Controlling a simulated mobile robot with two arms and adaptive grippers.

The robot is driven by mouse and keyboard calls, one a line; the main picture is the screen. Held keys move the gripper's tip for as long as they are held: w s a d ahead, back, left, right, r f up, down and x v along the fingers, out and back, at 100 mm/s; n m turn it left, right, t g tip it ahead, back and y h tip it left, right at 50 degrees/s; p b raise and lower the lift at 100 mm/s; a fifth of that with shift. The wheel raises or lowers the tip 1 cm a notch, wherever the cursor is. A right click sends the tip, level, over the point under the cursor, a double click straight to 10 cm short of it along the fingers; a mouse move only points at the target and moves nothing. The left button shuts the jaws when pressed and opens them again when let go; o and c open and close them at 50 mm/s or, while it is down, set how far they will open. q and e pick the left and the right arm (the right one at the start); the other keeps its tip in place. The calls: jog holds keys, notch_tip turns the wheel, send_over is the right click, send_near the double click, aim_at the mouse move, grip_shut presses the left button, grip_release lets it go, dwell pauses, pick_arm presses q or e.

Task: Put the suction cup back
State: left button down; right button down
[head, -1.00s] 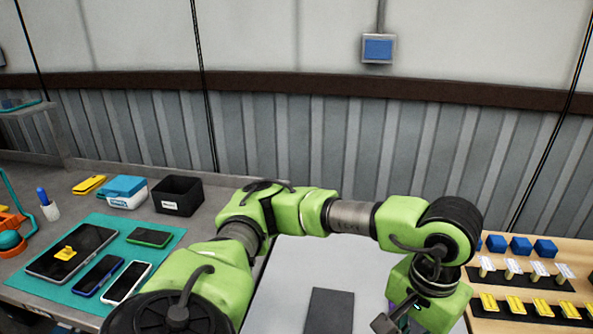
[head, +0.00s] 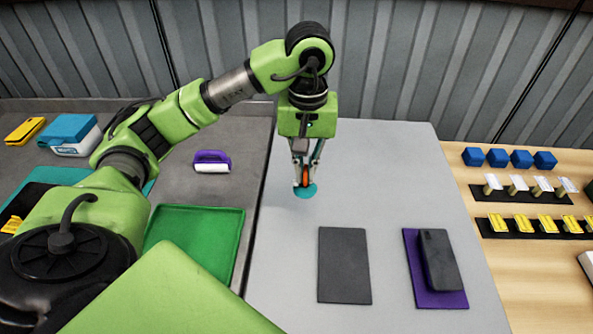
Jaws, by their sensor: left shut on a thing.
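The suction cup (head: 306,191), with a teal disc and an orange upper part, is in the head view above the light grey table panel. My left gripper (head: 305,179) points down and is shut on its orange part. The teal disc faces down; whether it touches the panel is hard to tell. My right gripper is out of view.
On the grey panel (head: 385,160) lie a dark grey pad (head: 344,266) and a purple mat (head: 456,298) with a dark phone (head: 438,259). Left are a green tray (head: 205,232) and a purple-handled brush (head: 212,161). Blue blocks (head: 497,157) and yellow pieces (head: 520,224) stand right.

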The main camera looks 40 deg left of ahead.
pick_arm(q)
jog(key=w+a+f+p, duration=0.1)
jog(key=w+f, duration=0.1)
jog(key=w+a+f, duration=0.2)
jog(key=f, duration=0.1)
jog(key=w+a+f+p, duration=0.1)
jog(key=w+a+f, duration=0.1)
jog(key=shift+w+a+f+p, duration=0.15)
jog(key=shift+w+a+p, duration=0.05)
jog(key=shift+p, duration=0.15)
notch_tip(320, 180, down, 3)
jog(key=shift+r+p, duration=0.1)
jog(key=shift+p, duration=0.85)
jog(key=shift+w+a+f, duration=0.1)
jog(key=shift+f, duration=0.2)
